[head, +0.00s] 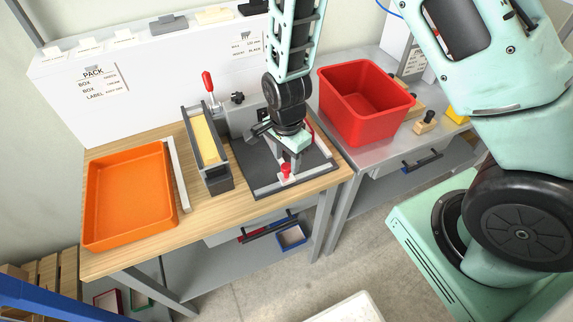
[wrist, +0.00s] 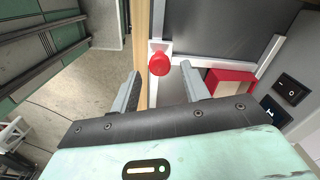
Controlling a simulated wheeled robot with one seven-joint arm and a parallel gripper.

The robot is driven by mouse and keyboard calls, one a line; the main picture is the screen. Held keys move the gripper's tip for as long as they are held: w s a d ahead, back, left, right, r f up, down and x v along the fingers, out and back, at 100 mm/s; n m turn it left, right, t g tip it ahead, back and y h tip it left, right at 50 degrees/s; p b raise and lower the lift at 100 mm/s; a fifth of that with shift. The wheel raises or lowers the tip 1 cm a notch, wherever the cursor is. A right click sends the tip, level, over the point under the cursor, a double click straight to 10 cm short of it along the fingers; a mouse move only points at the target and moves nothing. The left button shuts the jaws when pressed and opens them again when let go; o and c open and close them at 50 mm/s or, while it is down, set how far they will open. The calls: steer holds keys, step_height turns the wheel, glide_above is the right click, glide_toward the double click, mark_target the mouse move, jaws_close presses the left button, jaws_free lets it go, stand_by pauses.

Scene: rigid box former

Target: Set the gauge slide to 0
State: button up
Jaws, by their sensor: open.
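The gauge slide shows as a red knob (head: 286,170) on a pale rail along the front edge of the dark box former plate (head: 262,180). In the wrist view the red knob (wrist: 159,63) lies just beyond and between my fingertips, on a white rail (wrist: 155,90). My gripper (head: 290,156) is open and empty, pointing down close above the knob. In the wrist view its two fingers (wrist: 159,76) stand apart on either side of the knob's line, and I cannot tell whether either touches it. No scale marks or 0 are readable.
An orange tray (head: 130,198) sits at the left of the wooden table. A narrow holder with yellow strips (head: 206,138) and a red-handled lever (head: 207,82) stand left of the plate. A red bin (head: 365,105) stands to the right on a grey bench.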

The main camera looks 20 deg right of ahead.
mark_target(287, 166)
steer(key=shift+f+p, duration=0.35)
steer(key=shift+f, duration=1.8)
